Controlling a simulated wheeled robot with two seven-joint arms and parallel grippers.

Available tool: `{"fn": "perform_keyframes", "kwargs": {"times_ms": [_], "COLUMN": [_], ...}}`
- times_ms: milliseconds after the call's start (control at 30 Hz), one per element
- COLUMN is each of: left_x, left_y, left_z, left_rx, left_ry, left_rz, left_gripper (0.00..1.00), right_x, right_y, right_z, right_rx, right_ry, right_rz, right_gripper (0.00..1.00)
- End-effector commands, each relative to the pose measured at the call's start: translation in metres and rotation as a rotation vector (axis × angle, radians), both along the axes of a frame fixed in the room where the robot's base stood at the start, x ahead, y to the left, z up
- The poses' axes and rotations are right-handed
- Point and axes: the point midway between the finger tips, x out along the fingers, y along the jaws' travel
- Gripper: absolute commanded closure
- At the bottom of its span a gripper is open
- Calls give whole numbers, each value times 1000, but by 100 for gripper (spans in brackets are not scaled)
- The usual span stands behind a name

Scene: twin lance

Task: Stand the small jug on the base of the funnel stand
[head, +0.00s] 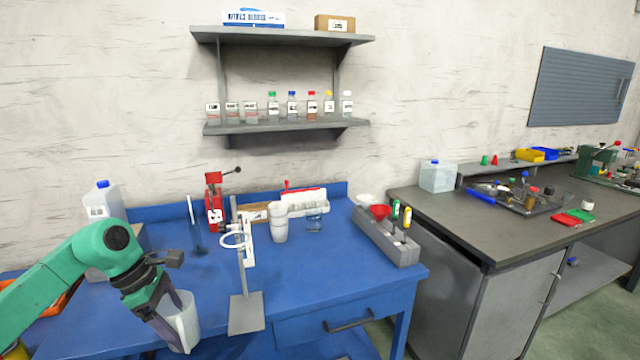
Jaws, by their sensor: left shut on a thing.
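My left gripper (172,322) is shut on a whitish, translucent small jug (187,316). It holds the jug near the front edge of the blue table, to the left of the funnel stand. The gripper fingers cover part of the jug, and I cannot tell whether its bottom touches the table. The funnel stand has a flat grey base (246,314) near the table's front edge, an upright rod, and a white ring (234,240) higher up. The visible base is bare. My right gripper is not in view.
A grey caddy (388,236) stands at the table's right. A large capped jug (104,203) stands at the left. The blue tabletop (325,265) right of the base is clear.

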Motion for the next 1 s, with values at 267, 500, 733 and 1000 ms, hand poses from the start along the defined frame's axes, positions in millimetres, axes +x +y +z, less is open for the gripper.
{"fn": "perform_keyframes", "kwargs": {"times_ms": [267, 500, 733, 1000], "left_x": [-55, -113, -127, -126], "left_y": [-64, -92, -96, -95], "left_z": [-79, -129, -140, -139], "left_rx": [-1, -1, -5, 1], "left_ry": [1, -2, -7, -4], "left_rz": [-992, -1667, -1802, -1799], "left_gripper": [78, 78, 78, 78], "right_x": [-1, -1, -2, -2], "right_y": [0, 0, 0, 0], "right_z": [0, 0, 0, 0], "right_rx": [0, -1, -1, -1], "right_ry": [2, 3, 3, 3], "right_rz": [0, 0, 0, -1], "right_gripper": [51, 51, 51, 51]}}
